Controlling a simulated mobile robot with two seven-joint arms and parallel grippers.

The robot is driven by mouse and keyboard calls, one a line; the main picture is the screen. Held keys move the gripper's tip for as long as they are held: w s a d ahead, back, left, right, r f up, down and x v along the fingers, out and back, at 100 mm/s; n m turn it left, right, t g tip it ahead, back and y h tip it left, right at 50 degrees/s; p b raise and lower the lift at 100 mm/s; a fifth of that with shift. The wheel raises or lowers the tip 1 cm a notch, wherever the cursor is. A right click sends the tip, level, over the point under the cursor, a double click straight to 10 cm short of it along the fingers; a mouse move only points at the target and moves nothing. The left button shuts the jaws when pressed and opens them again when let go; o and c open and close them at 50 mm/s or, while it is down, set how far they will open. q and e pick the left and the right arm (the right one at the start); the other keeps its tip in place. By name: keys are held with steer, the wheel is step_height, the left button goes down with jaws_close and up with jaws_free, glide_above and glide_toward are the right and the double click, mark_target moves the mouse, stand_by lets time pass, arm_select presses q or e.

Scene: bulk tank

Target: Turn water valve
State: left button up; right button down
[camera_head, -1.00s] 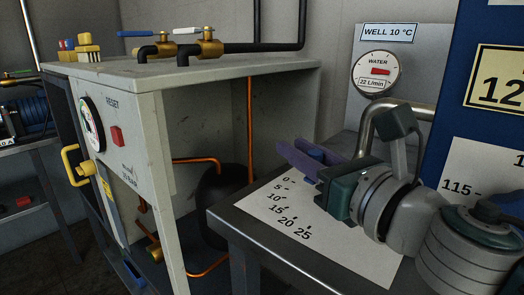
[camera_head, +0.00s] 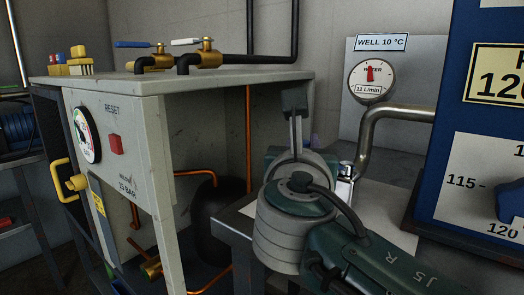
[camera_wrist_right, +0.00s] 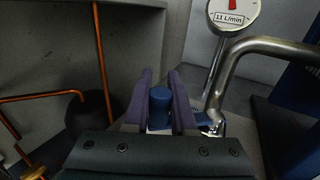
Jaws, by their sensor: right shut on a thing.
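The water valve has a chrome body (camera_head: 345,178), seen just right of my right wrist and beside the bent metal pipe. In the right wrist view a blue upright knob (camera_wrist_right: 160,104) stands between the purple fingers of my right gripper (camera_wrist_right: 160,80), which is shut on it. A blue lever arm (camera_wrist_right: 203,118) runs right from there to the chrome body. In the head view my right wrist hides the knob and most of the fingers. The water gauge (camera_head: 371,78) reads 11 L/min, its red pointer upright. My left gripper is not in view.
The bent metal pipe (camera_head: 370,125) rises close to the right of my wrist. A grey cabinet (camera_head: 120,150) with a red reset button and copper pipes stands left. A blue panel (camera_head: 485,130) with dial scales stands right.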

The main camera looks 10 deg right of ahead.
steer(key=shift+w+h, duration=0.1)
steer(key=shift+h, duration=0.2)
steer(key=c, duration=0.7)
jaws_free()
steer(key=shift+d, duration=0.1)
steer(key=shift+c, duration=0.2)
steer(key=shift+s+a, duration=0.25)
steer(key=shift+s, duration=0.15)
steer(key=p+v, duration=0.2)
steer(key=v, duration=0.7)
